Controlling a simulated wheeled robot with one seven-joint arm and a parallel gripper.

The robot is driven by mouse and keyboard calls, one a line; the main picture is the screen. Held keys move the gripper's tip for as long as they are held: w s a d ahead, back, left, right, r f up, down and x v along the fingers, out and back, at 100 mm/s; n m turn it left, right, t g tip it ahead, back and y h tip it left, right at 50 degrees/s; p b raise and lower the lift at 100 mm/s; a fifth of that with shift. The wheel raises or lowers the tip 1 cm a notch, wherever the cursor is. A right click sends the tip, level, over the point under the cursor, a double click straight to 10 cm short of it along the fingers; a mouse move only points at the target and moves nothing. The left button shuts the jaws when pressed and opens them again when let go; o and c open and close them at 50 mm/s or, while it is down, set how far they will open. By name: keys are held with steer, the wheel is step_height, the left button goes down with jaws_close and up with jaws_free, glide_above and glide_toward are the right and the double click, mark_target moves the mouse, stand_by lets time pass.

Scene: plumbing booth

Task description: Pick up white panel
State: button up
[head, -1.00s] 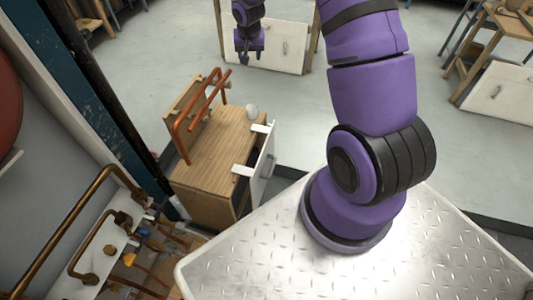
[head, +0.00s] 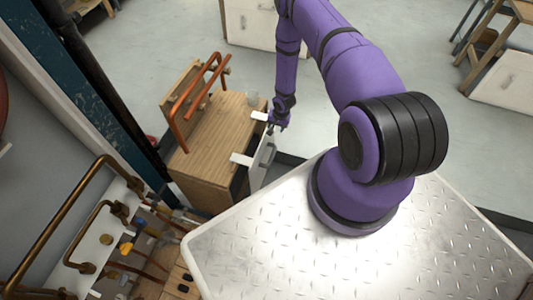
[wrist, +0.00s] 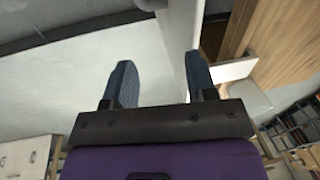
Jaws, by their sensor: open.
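The white panel (head: 262,160) stands upright and nearly edge-on at the right side of the wooden cabinet (head: 212,140), beside two white brackets. In the wrist view the panel (wrist: 178,42) runs edge-on into the space between my fingers, close to the right finger. My gripper (head: 278,124) is at the panel's far upper end. In the wrist view my gripper (wrist: 160,82) is open, with its two dark fingers well apart. I cannot tell whether the right finger touches the panel.
White brackets (head: 241,159) stick out from the cabinet beside the panel. My metal tread-plate deck is in the foreground. Open grey floor (head: 330,120) lies to the right.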

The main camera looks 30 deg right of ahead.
glide_toward(274, 150)
steer(key=d, duration=0.1)
steer(key=shift+m+y, duration=0.3)
steer(key=shift+m, duration=0.1)
steer(key=f, duration=0.5)
steer(key=shift+a+f, duration=0.25)
steer(key=shift+a, duration=0.1)
steer(key=shift+w+a+f, duration=0.15)
steer(key=shift+w+f, duration=0.15)
steer(key=shift+f, duration=0.6)
steer(key=shift+w+a+f, duration=0.2)
steer(key=shift+w+f, duration=0.05)
steer(key=shift+f, duration=0.65)
steer(key=shift+w+a+f, duration=0.15)
steer(key=shift+w+f, duration=0.15)
steer(key=shift+f, duration=0.65)
steer(key=shift+c, duration=0.5)
jaws_close()
